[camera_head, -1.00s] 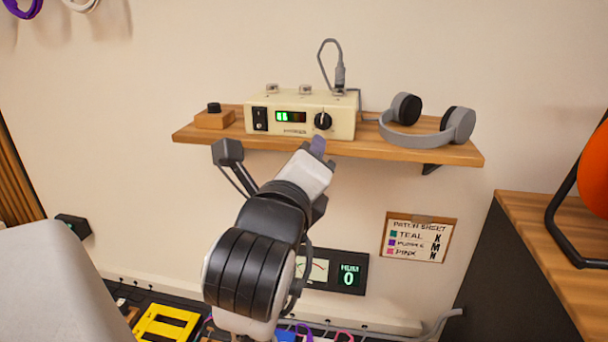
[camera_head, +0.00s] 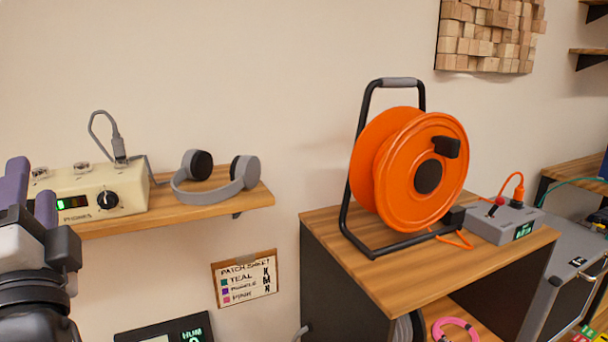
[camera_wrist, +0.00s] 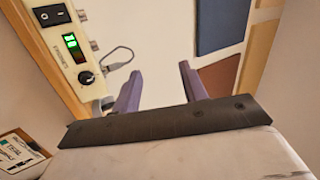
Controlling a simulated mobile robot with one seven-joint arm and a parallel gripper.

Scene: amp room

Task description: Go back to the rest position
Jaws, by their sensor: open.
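My gripper (camera_head: 31,192) is at the left edge of the head view, in front of the cream amp box (camera_head: 92,198) on the wooden shelf (camera_head: 215,198). Its two purple fingers are apart with nothing between them. In the wrist view my gripper (camera_wrist: 160,92) is also open and empty. The cream box (camera_wrist: 72,50) there lies to the left of the fingers, with its black switch, green display and dark knob (camera_wrist: 86,77) showing. The fingers look clear of the knob. Part of the box is hidden behind my gripper in the head view.
Grey headphones (camera_head: 218,182) lie on the shelf. An orange cable reel (camera_head: 400,175) stands on a wooden cabinet (camera_head: 330,232) to the right, beside a grey box (camera_head: 500,222) with an orange plug. A patch sheet (camera_head: 245,278) hangs below the shelf. The wall between shelf and reel is bare.

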